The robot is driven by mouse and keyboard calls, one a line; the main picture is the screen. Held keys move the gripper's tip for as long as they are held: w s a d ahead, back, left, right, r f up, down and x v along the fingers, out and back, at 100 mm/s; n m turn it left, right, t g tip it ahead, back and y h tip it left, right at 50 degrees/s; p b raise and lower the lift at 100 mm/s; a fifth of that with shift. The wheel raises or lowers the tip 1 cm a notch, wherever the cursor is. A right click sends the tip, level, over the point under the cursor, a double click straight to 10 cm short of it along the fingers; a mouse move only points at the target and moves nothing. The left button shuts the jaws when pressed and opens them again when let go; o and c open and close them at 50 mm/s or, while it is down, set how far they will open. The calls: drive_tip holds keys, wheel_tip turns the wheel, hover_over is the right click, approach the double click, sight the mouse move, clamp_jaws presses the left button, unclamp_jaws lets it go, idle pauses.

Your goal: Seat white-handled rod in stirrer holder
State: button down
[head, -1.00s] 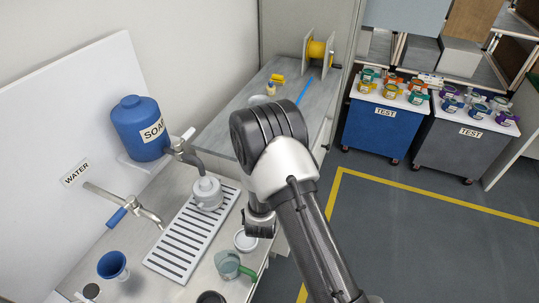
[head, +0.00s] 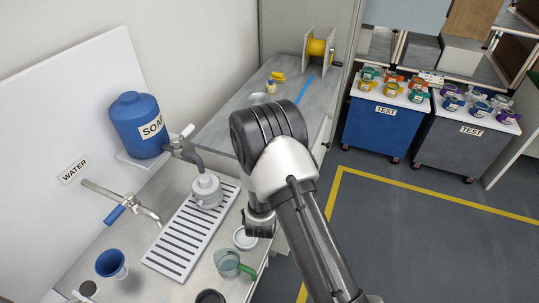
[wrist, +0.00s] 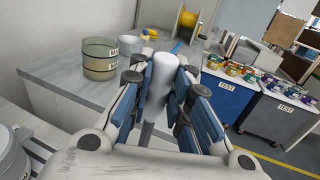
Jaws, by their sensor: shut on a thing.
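The white-handled rod (wrist: 162,78) is in my gripper (wrist: 160,88) in the wrist view. Its white cylindrical handle is clamped between the two blue-padded fingers. A narrow grey length shows below the handle, and its lower end is hidden by my gripper. In the head view my arm covers the gripper and the rod. I cannot make out the stirrer holder for certain in either view.
A grey bench (head: 230,137) carries a yellow spool (head: 318,47) and a blue strip (head: 303,90). A slotted drain tray (head: 185,235), grey pot (head: 206,191) and green-handled cup (head: 229,265) lie left of my arm.

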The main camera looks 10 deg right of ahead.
drive_tip(key=shift+f+b, duration=2.4)
drive_tip(key=shift+f, duration=0.35)
drive_tip(key=c, duration=1.4)
unclamp_jaws()
drive_tip(key=v, duration=1.2)
